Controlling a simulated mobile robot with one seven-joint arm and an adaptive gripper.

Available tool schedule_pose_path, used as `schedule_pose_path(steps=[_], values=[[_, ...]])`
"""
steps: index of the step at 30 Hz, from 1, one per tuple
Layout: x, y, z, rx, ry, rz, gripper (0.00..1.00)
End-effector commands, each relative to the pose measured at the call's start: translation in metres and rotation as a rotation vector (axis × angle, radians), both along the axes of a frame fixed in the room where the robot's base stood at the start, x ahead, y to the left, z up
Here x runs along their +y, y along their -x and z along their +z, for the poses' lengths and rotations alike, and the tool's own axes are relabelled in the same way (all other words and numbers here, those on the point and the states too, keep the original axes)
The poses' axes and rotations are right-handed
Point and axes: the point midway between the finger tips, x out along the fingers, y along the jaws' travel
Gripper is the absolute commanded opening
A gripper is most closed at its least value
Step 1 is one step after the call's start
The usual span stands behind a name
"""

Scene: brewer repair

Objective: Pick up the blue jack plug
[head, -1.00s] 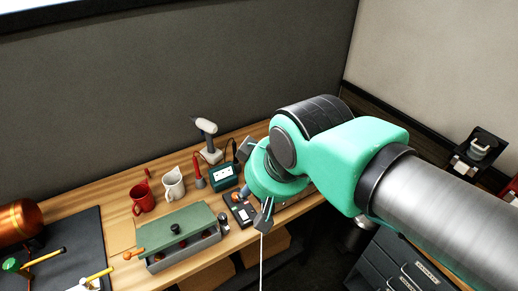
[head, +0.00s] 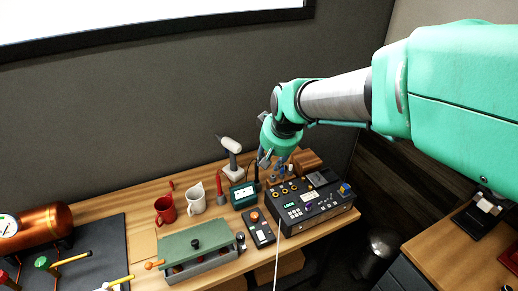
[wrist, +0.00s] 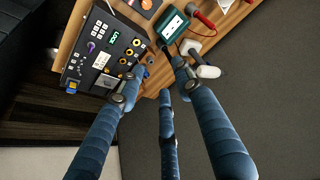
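A small blue-grey piece (head: 272,178) stands on the bench just behind the black test unit. It looks like the blue jack plug. In the wrist view a small dark bluish piece (wrist: 146,73) lies beside the unit's edge, between the spread fingers; it is too small to make out clearly. My gripper (head: 276,165) is above the bench behind the unit. In the wrist view my gripper (wrist: 152,84) has its blue fingers spread, with nothing held. The black test unit (head: 315,212) has a green display, round sockets and a blue-and-yellow part at its right end.
A teal meter (head: 243,195), a white-handled tool on a stand (head: 231,150) and a red probe (head: 220,188) are left of my gripper. A small black device (head: 258,229) and a green-lidded box (head: 196,247) are in front. The wall is close behind.

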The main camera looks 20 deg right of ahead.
Motion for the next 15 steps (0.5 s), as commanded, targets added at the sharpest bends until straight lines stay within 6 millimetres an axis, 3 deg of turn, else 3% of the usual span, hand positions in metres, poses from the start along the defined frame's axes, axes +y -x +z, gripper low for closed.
schedule_pose_path(steps=[6, 15], values=[[-0.038, -0.045, -0.026, 0.017, -0.003, -0.038, 0.35], [-0.095, -0.096, -0.076, 0.034, -0.003, -0.09, 0.35]])
